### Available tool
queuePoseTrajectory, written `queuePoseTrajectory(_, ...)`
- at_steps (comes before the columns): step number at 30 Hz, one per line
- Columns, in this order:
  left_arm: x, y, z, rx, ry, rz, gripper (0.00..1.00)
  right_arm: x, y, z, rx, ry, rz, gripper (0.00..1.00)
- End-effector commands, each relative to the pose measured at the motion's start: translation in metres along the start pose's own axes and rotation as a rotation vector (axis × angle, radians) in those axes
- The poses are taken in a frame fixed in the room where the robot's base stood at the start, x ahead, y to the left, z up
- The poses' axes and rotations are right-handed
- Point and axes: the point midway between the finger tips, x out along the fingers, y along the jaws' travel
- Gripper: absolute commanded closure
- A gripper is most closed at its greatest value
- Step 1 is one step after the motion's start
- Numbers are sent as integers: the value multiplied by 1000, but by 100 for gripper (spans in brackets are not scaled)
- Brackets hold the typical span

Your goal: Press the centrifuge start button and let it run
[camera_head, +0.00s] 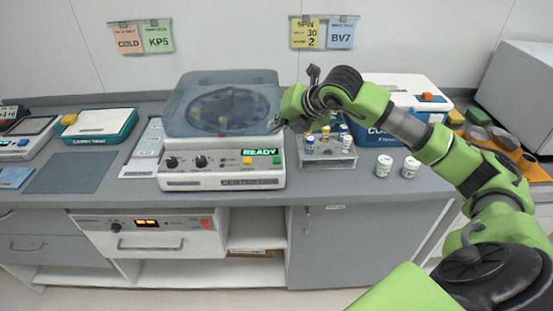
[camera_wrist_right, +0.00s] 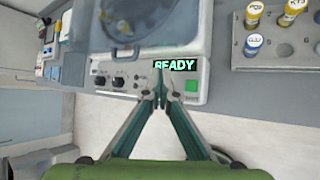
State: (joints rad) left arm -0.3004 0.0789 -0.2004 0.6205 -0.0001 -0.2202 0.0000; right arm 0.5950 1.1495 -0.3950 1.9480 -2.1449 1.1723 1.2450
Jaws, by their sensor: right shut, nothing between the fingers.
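The centrifuge (camera_head: 222,184) stands on the counter, with its translucent lid (camera_head: 180,108) over the rotor bowl. Its display (camera_head: 263,152) reads READY in green. A yellow button (camera_head: 247,160) and a green button (camera_head: 277,160) sit on the front panel; the green button (camera_wrist_right: 191,85) also shows in the wrist view. My right gripper (camera_head: 274,125) is shut and empty, at the right side of the lid, above the panel's right end. In the wrist view its fingertips (camera_wrist_right: 162,68) overlap the display, left of the green button. Contact cannot be told. My left gripper is out of view.
A tube rack (camera_head: 328,160) with several capped tubes stands right of the centrifuge. Two white jars (camera_head: 397,168) and a blue-white cooler box (camera_head: 405,95) are farther right. A teal-edged tray (camera_head: 100,125) lies left. The counter front before the centrifuge is clear.

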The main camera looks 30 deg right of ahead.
Motion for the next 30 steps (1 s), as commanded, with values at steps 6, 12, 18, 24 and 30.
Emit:
queuePoseTrajectory(6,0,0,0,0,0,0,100,-3,-7,9,3,-21,-30,100)
queuePoseTrajectory(12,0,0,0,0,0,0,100,-3,-7,8,2,-20,-28,100)
queuePoseTrajectory(18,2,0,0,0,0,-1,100,1,-9,5,2,-18,-27,100)
queuePoseTrajectory(24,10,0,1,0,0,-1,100,13,-19,-4,2,-17,-28,100)
queuePoseTrajectory(30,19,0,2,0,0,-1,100,32,-34,-18,1,-16,-29,100)
